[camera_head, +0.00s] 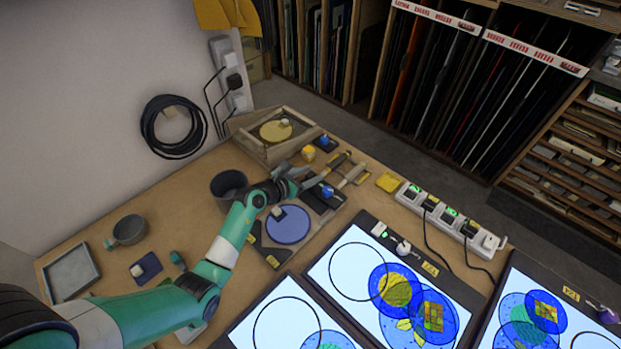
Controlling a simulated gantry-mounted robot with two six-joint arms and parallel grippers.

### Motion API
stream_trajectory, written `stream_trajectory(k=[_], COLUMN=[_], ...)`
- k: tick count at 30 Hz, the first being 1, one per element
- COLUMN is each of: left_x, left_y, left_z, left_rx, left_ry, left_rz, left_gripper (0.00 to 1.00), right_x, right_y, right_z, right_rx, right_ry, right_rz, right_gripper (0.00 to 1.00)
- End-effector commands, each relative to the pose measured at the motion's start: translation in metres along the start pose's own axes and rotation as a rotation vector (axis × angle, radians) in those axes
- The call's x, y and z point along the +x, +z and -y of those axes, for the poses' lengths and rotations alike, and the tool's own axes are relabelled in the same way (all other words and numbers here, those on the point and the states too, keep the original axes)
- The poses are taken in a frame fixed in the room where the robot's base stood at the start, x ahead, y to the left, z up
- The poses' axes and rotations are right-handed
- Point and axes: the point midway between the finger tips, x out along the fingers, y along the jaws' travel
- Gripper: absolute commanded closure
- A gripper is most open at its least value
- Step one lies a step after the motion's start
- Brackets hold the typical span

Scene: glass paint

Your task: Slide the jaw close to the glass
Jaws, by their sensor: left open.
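My left gripper (302,181) is open above the bench, just beyond the disc in the picture. It is close to a blue-knobbed item (326,191) on a dark block; I cannot tell whether they touch. My right gripper is out of view.
A wooden box (262,154) holding a yellow disc stands behind. A dark bowl (228,184) and a grey mug (129,231) are to the left. Lit panels (345,235) with painted circles fill the front right. A power strip (450,216) lies at the right edge.

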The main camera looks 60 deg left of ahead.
Motion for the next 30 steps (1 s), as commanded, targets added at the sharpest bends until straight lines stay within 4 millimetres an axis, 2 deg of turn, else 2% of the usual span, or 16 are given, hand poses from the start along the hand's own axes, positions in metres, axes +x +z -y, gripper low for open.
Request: stream_trajectory(k=[8,11,15,18,30], left_x=[0.0036,0.0035,0.0034,0.0033,0.0032], left_y=[0.0009,0.0009,0.0008,0.0008,0.0008], left_z=[0.0002,0.0002,0.0001,0.0001,-0.0001], left_rx=[0.0,0.0,0.0,0.0,-0.001], left_ry=[0.0,0.0,0.0,0.0,0.0], left_rz=[0.0,0.0,0.0,0.0,0.001], left_gripper=[0.45,0.59,0.85,1.0,1.0], right_x=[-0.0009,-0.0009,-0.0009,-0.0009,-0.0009], right_y=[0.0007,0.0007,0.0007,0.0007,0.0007], right_z=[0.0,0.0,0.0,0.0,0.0], right_rx=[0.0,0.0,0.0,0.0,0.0], right_ry=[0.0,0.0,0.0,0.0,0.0], right_rz=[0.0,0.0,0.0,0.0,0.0], right_gripper=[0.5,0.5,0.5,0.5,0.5])
